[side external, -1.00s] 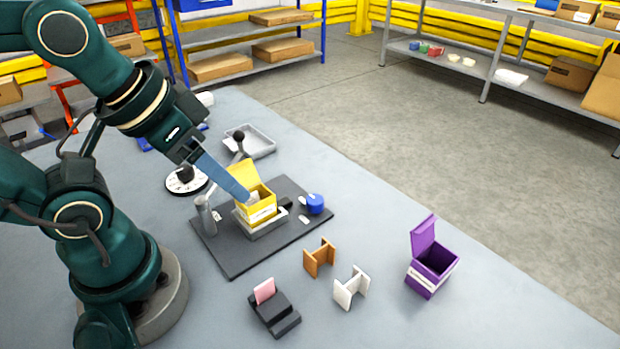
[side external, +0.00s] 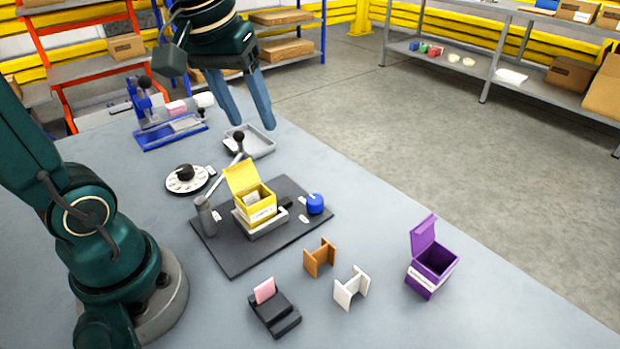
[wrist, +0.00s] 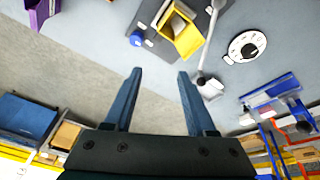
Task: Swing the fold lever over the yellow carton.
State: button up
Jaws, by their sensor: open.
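The yellow carton (side external: 258,203) stands with its lid raised in a light holder on the dark base plate (side external: 238,257). The fold lever (side external: 231,167) is a grey rod with a black ball knob (side external: 239,137). It runs from a grey post (side external: 206,215) left of the carton, and its knob end is up behind the carton. My gripper (side external: 253,127) is open and empty, above and behind the lever knob. In the wrist view the open fingers (wrist: 158,75) point toward the carton (wrist: 186,42) and lever (wrist: 207,50); nothing is between them.
A grey tray (side external: 262,148) lies behind the lever. A dial (side external: 187,181) is left of it, and a blue-based device (side external: 170,132) is farther back. A blue knob (side external: 315,204) is on the plate. Purple (side external: 437,265), orange (side external: 320,257) and white (side external: 351,287) pieces stand in front.

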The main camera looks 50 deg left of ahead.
aim_at(239, 137)
jog(key=w+a+f+n+g, duration=0.1)
jog(key=a+f, duration=0.1)
jog(key=a, duration=0.2)
jog(key=w+a+f+n+g, duration=0.1)
jog(key=a+f+n, duration=0.1)
jog(key=a, duration=0.1)
jog(key=w+a+f+n+g, duration=0.1)
jog(key=w+a+f+n, duration=0.1)
jog(key=a, duration=0.2)
jog(key=shift+a+f+h, duration=0.25)
jog(key=shift+a+h, duration=0.05)
jog(key=shift+s+a+f, duration=0.15)
jog(key=shift+a+f, duration=0.15)
jog(key=shift+f, duration=2.6)
grip_shut()
